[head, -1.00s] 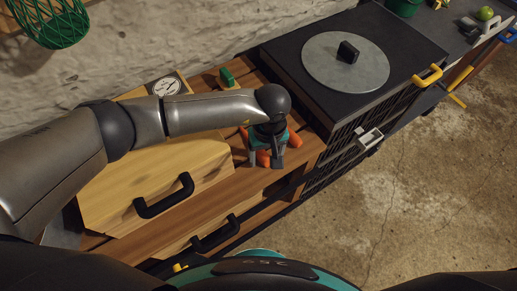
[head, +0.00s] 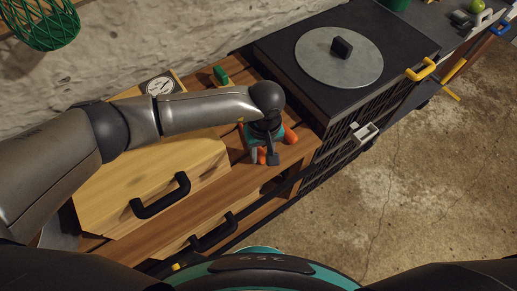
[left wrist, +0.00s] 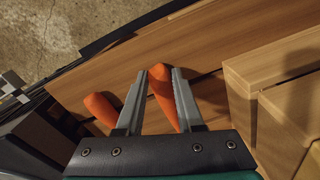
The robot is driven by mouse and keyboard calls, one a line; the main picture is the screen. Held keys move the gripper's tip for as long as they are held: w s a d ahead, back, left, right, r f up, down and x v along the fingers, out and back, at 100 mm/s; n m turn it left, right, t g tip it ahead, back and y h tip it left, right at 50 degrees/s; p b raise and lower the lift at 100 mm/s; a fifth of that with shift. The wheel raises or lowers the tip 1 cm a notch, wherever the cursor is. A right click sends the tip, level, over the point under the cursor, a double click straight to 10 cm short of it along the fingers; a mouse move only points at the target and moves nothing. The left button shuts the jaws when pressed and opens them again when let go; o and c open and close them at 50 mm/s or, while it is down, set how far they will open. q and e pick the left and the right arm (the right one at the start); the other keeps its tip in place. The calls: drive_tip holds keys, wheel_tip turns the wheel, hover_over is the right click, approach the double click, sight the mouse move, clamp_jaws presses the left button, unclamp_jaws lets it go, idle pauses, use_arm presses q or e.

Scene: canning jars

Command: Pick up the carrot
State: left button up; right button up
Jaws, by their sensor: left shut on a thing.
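My left gripper (head: 264,158) is low over the wooden top right of the pale wooden box in the head view. Its fingers are shut on an orange carrot (left wrist: 162,92), which shows between them in the left wrist view. In the head view a bit of this carrot (head: 262,156) shows between the fingers; the rest is hidden by the hand. A second orange carrot (left wrist: 101,108) lies just outside the left finger in the left wrist view. It also shows right of the hand in the head view (head: 291,138). My right gripper is not in view.
The pale wooden box (head: 150,180) with a black handle stands left of the hand. A black unit (head: 400,50) with a round grey lid (head: 339,55) stands to the right. A small green object (head: 220,76) lies behind my arm. Wooden surface in front is clear.

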use_arm(q)
wheel_tip(320, 180, up, 20)
drive_tip(key=shift+f+p, duration=0.1)
drive_tip(key=shift+p, duration=0.75)
drive_tip(key=a+r+m, duration=0.1)
drive_tip(key=a, duration=0.4)
drive_tip(key=s+a+r+m+b, duration=0.1)
drive_tip(key=a+r, duration=0.1)
drive_tip(key=a, duration=0.3)
drive_tip(key=s+a+r+m, duration=0.1)
drive_tip(key=a, duration=0.4)
drive_tip(key=shift+a+r+m+b, duration=0.15)
drive_tip(key=shift+r+m+b, duration=0.15)
drive_tip(key=shift+r, duration=0.05)
drive_tip(key=shift+f, duration=0.1)
